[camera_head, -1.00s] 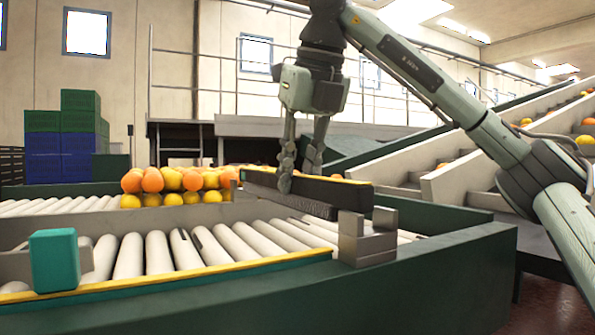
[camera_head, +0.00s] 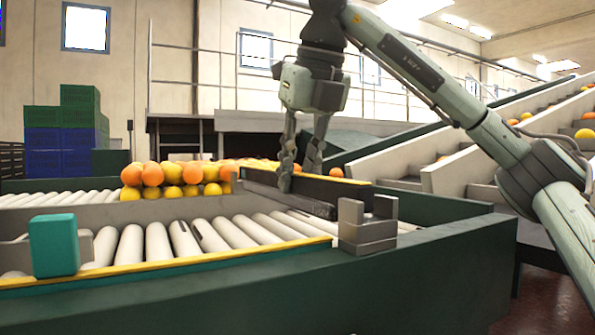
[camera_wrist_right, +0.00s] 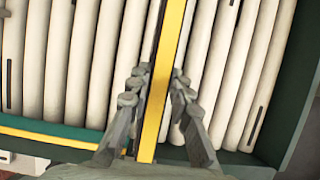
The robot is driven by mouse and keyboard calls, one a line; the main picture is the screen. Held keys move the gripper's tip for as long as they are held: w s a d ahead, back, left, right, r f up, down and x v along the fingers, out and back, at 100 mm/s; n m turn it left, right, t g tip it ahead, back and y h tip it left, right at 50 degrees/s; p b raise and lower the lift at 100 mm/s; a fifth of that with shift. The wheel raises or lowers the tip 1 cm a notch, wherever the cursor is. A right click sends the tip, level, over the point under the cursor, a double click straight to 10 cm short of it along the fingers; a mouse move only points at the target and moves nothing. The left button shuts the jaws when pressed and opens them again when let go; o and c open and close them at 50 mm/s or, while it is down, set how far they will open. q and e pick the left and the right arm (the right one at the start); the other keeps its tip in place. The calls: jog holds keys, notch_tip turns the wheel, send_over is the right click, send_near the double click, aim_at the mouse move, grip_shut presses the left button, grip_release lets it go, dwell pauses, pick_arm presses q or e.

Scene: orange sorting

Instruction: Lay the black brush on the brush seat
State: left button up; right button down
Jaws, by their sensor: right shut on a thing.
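The black brush (camera_head: 340,193) is a long dark bar with a yellow strip along its top. It lies roughly level across the roller conveyor. My right gripper (camera_head: 300,180) is shut on it near the middle, from above. In the right wrist view the yellow top of the brush (camera_wrist_right: 165,85) runs between the two fingers (camera_wrist_right: 157,95). The brush seat (camera_head: 368,240) is a grey bracket with upright posts on the conveyor's near edge. The brush's near end is at the level of the post tops, seemingly between them; whether it touches the seat base is hidden. My left gripper is out of view.
White rollers (camera_head: 215,232) run under the brush. A teal block (camera_head: 54,246) stands on the left by the yellow-edged rail. Oranges (camera_head: 172,176) are heaped behind the conveyor. A green side wall (camera_head: 430,262) borders the conveyor at right.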

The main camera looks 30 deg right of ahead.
jog(key=c, duration=1.3)
grip_release()
jog(key=v, duration=1.2)
